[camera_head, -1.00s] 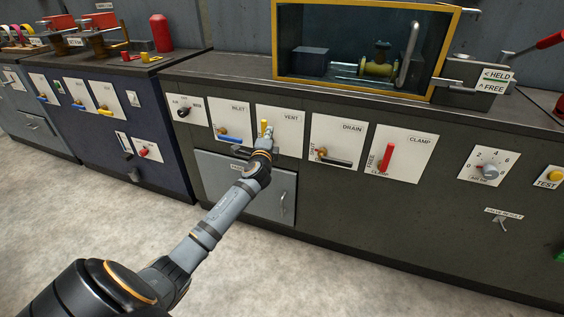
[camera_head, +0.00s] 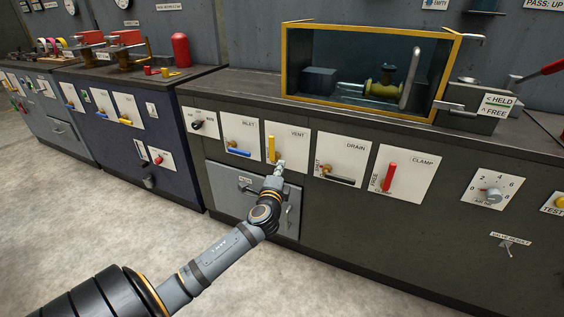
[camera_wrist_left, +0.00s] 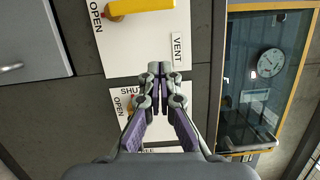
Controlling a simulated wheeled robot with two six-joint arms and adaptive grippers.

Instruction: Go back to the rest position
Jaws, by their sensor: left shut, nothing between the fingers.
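My left gripper (camera_head: 280,167) is in front of the dark bench, just below and right of the upright yellow VENT handle (camera_head: 271,150). In the left wrist view its fingers (camera_wrist_left: 160,72) are together with nothing between them. The yellow handle shows there at the top (camera_wrist_left: 130,8), apart from the fingertips. The olive flanged spool (camera_head: 383,87) sits inside the yellow-framed glass case (camera_head: 290,60). My right gripper is not in view.
The bench front carries the INLET (camera_head: 238,150), DRAIN (camera_head: 338,175) and red CLAMP (camera_head: 389,177) handles and a grey dial (camera_head: 492,195). A grey cabinet door (camera_head: 225,190) is below. The pale floor (camera_head: 140,235) is clear to the left.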

